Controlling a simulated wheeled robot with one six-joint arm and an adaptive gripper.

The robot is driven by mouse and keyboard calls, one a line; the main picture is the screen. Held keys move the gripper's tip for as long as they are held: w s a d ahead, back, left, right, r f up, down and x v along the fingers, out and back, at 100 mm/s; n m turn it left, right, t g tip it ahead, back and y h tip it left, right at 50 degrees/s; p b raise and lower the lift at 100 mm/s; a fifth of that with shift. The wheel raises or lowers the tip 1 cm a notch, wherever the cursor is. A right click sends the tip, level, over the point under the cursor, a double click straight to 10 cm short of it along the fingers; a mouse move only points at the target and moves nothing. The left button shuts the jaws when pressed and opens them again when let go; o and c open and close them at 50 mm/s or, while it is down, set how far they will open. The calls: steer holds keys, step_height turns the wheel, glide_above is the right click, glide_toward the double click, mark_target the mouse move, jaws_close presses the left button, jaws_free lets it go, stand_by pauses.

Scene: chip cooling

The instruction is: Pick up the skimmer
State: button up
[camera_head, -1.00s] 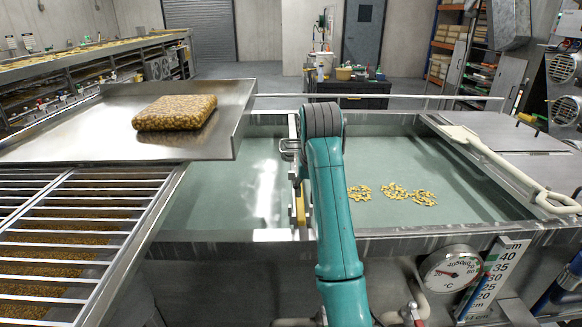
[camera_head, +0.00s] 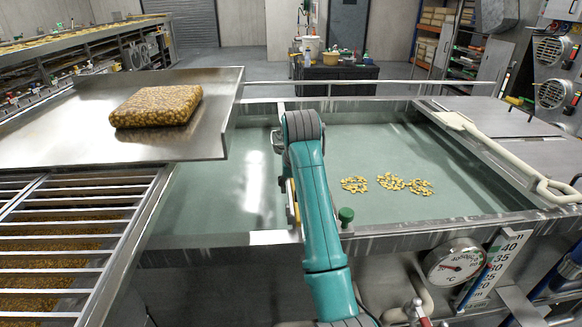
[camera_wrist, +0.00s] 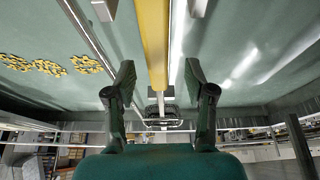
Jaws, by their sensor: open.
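The skimmer has a yellow handle (camera_wrist: 152,45), a thin metal shaft and a dark wire head (camera_wrist: 160,117) in the wrist view. In the head view part of its yellow handle (camera_head: 291,203) shows just left of my arm, along the metal divider of the tank. The wire head (camera_head: 277,141) shows at the divider's far part; my arm hides the rest. My gripper (camera_wrist: 159,68) is open, with the handle between its two fingers in the wrist picture. No contact shows, and the gap in depth is unclear. My arm hides the gripper in the head view.
A water tank (camera_head: 400,222) holds several floating chip clusters (camera_head: 389,182) on the right. A cream paddle (camera_head: 500,163) lies on the right rim. A metal tray (camera_head: 60,125) with a chip block (camera_head: 157,106) stands left. A green knob (camera_head: 346,214) sits at the front rim.

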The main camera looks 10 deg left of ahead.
steer(key=x, duration=0.4)
steer(key=shift+s+d+f, duration=0.15)
steer(key=shift+d+f, duration=0.05)
steer(key=shift+f, duration=0.3)
jaws_close()
